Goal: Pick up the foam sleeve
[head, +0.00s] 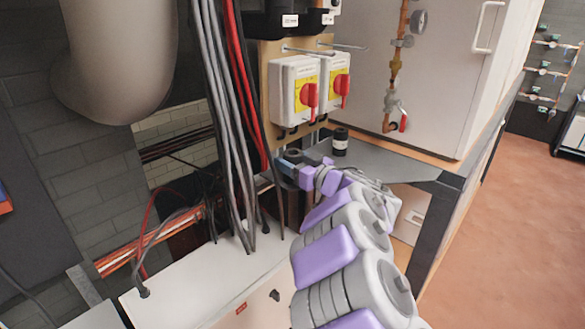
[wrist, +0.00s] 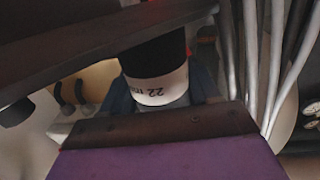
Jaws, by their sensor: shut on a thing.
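The foam sleeve (wrist: 155,70) is a black cylinder with a white band printed "22", seen upside down in the wrist view. My gripper (wrist: 160,100) is shut on it, with bluish finger parts showing on both sides of the white band. In the head view my gripper (head: 289,165) is at the left end of the grey shelf, close to the hanging cables. The held sleeve is small and mostly hidden there. Another black cylinder with a white band (head: 340,141) stands upright on the shelf, to the right of my gripper.
The grey shelf (head: 385,168) has free room to the right. Grey and red cables (head: 225,120) hang just left of my gripper. Two red-handled switch boxes (head: 308,92) are on the board above. A white cabinet (head: 455,70) with copper pipework stands behind the shelf.

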